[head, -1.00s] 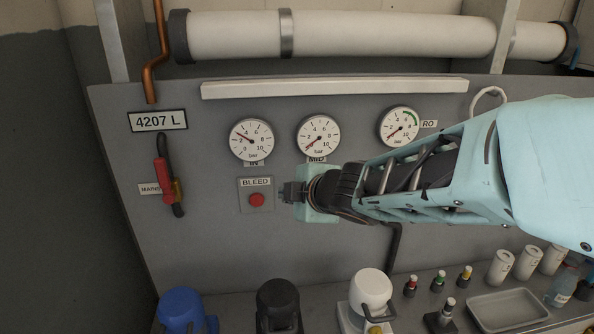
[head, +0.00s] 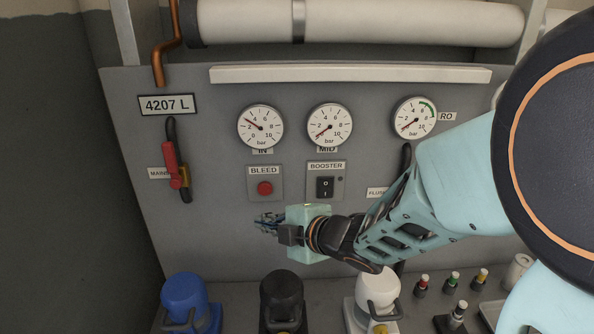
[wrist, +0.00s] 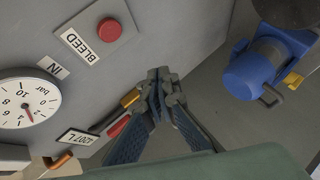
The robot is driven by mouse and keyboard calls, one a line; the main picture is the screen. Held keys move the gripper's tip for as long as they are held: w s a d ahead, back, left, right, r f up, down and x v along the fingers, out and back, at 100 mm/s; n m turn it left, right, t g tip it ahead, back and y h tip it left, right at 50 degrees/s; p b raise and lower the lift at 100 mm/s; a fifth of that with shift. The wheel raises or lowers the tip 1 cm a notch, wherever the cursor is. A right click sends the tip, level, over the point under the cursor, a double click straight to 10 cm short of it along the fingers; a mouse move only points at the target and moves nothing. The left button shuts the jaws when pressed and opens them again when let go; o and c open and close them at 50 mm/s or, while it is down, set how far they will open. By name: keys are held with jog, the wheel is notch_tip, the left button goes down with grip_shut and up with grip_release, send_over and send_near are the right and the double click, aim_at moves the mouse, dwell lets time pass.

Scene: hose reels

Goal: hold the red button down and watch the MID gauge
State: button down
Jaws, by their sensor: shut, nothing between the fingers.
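The red button (head: 265,188) is on the BLEED plate (head: 264,171) on the grey panel, uncovered. It also shows at the upper left of the wrist view (wrist: 109,30). The MID gauge (head: 329,127) is up and right of the button; its needle points lower left, near 0. My gripper (head: 266,222) is shut and empty, below the button in the head view and apart from it in the picture. In the wrist view its closed fingertips (wrist: 164,88) are to the right of and below the button. The gap between fingertips and panel is hard to judge.
The BOOSTER switch (head: 325,187) is just above my wrist. The IN gauge (head: 260,128) and RO gauge (head: 414,118) flank MID. The red MAINS handle (head: 172,163) is at left. Blue (head: 184,293), black (head: 281,300) and white (head: 376,292) units stand below.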

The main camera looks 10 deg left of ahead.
aim_at(261, 192)
jog(key=shift+w, duration=0.15)
jog(key=shift+w+a+p, duration=0.35)
jog(key=shift+w, duration=1.05)
jog(key=shift+w+a+p, duration=0.3)
jog(key=shift+w+p, duration=0.05)
jog(key=shift+w, duration=1)
jog(key=shift+w+a+p, duration=0.35)
jog(key=shift+w, duration=1.05)
jog(key=shift+w, duration=0.1)
jog(key=shift+w+a, duration=0.1)
jog(key=shift+w, duration=0.2)
jog(key=shift+w+a, duration=0.1)
jog(key=shift+w, duration=0.5)
dwell(0.4)
jog(key=shift+s, duration=0.1)
dwell(0.7)
jog(key=shift+s+d+b, duration=0.2)
jog(key=shift+s+b, duration=0.2)
jog(key=shift+s, duration=0.5)
